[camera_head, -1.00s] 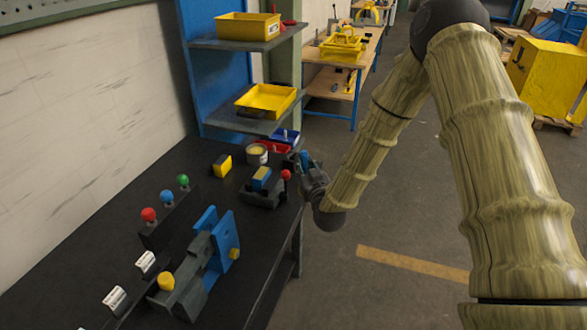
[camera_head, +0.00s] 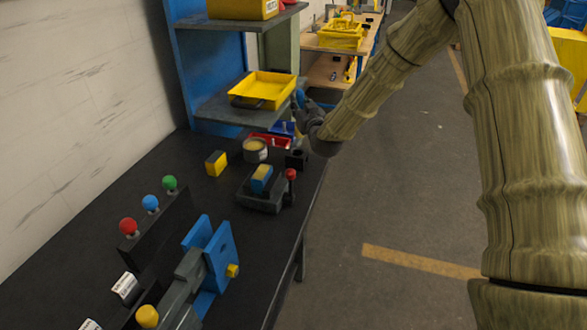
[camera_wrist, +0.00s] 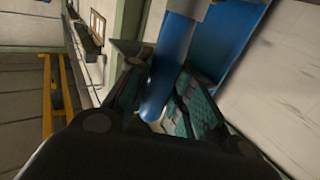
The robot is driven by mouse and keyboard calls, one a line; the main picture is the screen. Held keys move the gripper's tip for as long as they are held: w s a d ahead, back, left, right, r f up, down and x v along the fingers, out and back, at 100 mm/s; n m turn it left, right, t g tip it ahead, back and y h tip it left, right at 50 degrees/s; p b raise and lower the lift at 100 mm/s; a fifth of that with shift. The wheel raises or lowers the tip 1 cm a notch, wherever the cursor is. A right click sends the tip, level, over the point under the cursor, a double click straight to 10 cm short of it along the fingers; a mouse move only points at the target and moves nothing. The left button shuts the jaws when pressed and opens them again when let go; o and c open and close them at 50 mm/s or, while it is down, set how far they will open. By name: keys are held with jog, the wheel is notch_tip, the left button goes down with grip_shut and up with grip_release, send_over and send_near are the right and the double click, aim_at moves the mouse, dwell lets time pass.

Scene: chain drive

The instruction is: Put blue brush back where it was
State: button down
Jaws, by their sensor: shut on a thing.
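My gripper (camera_head: 303,108) is shut on the blue brush (camera_head: 299,97), at the height of the lower shelf, just right of the yellow tray. In the wrist view the brush shows as a blue cylinder (camera_wrist: 166,70) standing between the two finger pads. My fingers hide part of it. A small black block (camera_head: 296,159) stands on the bench below my gripper. I cannot make out its top clearly.
A yellow tray (camera_head: 263,90) sits on the lower shelf (camera_head: 217,108). The floor right of the bench is clear.

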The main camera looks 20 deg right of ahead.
jog(key=f+b, duration=0.1)
jog(key=w+f, duration=0.1)
jog(key=f, duration=0.1)
jog(key=shift+w+f+b, duration=0.15)
jog(key=shift+f+b, duration=0.05)
jog(key=shift+b, duration=0.15)
jog(key=shift+s+f, duration=0.2)
jog(key=f, duration=0.1)
jog(key=f+p, duration=0.1)
jog(key=f, duration=0.2)
jog(key=shift+w+a+f, duration=0.15)
jog(key=shift+a+f, duration=0.05)
jog(key=shift+a, duration=0.1)
jog(key=shift+d+f+p, duration=0.1)
jog(key=shift+f+p, duration=0.75)
jog(key=shift+f, duration=1.65)
jog(key=shift+f, duration=0.15)
jog(key=c, duration=1.3)
grip_release()
jog(key=shift+o, duration=0.2)
